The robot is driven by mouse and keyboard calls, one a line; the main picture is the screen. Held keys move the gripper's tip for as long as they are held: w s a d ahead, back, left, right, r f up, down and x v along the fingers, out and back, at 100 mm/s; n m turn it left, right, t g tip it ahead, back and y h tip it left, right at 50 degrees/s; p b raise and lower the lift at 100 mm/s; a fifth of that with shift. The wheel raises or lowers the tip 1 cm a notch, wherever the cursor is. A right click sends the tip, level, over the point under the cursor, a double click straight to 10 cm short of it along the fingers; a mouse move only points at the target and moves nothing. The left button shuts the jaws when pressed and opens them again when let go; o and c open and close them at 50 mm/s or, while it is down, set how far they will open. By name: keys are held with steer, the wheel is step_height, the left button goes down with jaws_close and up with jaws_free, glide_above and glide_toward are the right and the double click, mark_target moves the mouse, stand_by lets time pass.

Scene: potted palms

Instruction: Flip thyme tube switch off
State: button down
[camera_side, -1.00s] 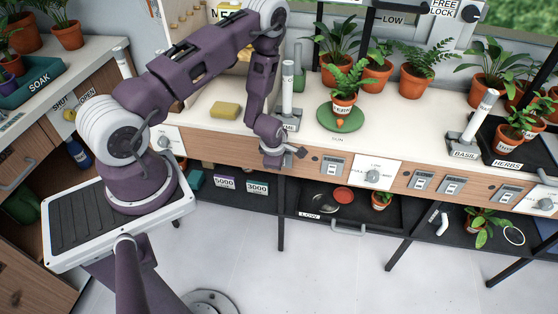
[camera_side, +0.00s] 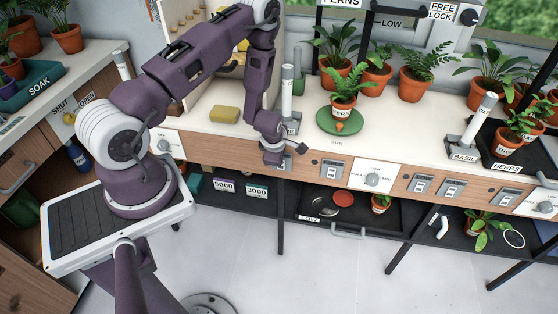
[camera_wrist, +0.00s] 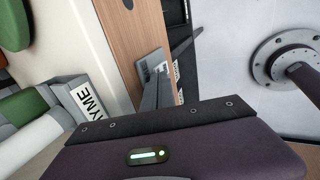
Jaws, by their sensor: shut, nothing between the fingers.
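The thyme tube (camera_side: 287,84) is a white tube upright on a grey base at the counter's front edge. In the wrist view its label (camera_wrist: 89,98) shows "YME" and the white tube (camera_wrist: 35,142) lies at lower left. My gripper (camera_side: 299,149) is shut and empty in front of the wood counter front, just below the thyme base. In the wrist view my gripper (camera_wrist: 156,82) points at a grey switch plate (camera_wrist: 152,66) on the wood strip. The fingers hide part of the plate. I cannot tell whether they touch it or how its switch is set.
Other switch plates (camera_side: 333,169) and a white dial panel (camera_side: 372,175) line the counter front to the right. A potted plant (camera_side: 342,110) stands on a green disc. A yellow sponge (camera_side: 224,114) lies on the counter. A black shelf (camera_side: 350,213) runs below.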

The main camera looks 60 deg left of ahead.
steer(key=v, duration=1.1)
steer(key=shift+s+d+r, duration=0.2)
steer(key=shift+s+d, duration=0.2)
steer(key=shift+d, duration=0.05)
steer(key=s+d+r+m+t+h, duration=0.1)
steer(key=d+r+m, duration=0.35)
steer(key=r, duration=0.25)
steer(key=s+d+r+m+h, duration=0.1)
steer(key=d+r+m, duration=0.2)
steer(key=r+m, duration=0.35)
steer(key=d+r+m+t+h, duration=0.1)
steer(key=d+r+m+h, duration=0.2)
steer(key=r, duration=0.6)
steer(key=s+d+r+m, duration=0.1)
steer(key=s+r+m, duration=0.3)
steer(key=s+m, duration=0.2)
steer(key=s+d+r+m+y, duration=0.1)
steer(key=s+r+m, duration=0.3)
steer(key=s+m, duration=0.3)
steer(key=s, duration=0.3)
steer(key=shift+s+d, duration=0.2)
steer(key=shift+s, duration=0.1)
